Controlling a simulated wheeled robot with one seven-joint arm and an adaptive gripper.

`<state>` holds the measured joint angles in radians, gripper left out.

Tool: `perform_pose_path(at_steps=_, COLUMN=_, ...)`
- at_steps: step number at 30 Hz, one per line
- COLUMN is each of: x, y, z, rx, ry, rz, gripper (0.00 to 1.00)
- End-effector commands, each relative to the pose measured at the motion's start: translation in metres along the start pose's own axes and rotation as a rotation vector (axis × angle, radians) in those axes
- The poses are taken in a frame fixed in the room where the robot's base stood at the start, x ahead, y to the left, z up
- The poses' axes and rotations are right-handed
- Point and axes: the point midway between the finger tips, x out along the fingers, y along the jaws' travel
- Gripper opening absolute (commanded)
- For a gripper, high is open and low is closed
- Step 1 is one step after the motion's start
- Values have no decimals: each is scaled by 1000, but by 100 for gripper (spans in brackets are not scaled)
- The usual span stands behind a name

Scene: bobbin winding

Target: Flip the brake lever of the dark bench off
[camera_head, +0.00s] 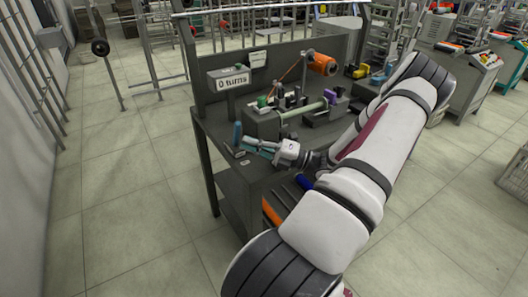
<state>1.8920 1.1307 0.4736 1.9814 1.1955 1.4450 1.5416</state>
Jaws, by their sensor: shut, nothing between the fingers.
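The dark bench (203,117) stands in the middle of the head view, with a sign reading "0 turns" at its back left. A grey winding unit (262,124) sits on its top, with a pale green bar (303,111) across it. My gripper (250,145) reaches over the bench's front left part, shut, with nothing visible between its fingers. A teal-blue upright piece (238,134) stands at its tip; I cannot tell whether they touch. A green knob (262,101) and a purple piece (331,96) show on the unit. I cannot tell which part is the brake lever or its position.
An orange spool (321,64) is at the bench's back, with an orange strand running from it. My arm covers the bench's right front. Orange and blue rolls (271,212) lie on the lower shelf. Machines stand behind on the right.

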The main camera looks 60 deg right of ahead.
Motion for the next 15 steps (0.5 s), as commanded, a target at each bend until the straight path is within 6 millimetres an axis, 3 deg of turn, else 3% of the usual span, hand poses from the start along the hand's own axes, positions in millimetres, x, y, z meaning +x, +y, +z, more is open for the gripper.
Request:
perform_pose_path(at_steps=6, x=14, y=0, z=14, rx=1, ry=0, rz=0, gripper=0)
perform_pose_path(at_steps=15, x=16, y=0, z=16, rx=1, ry=0, rz=0, gripper=0)
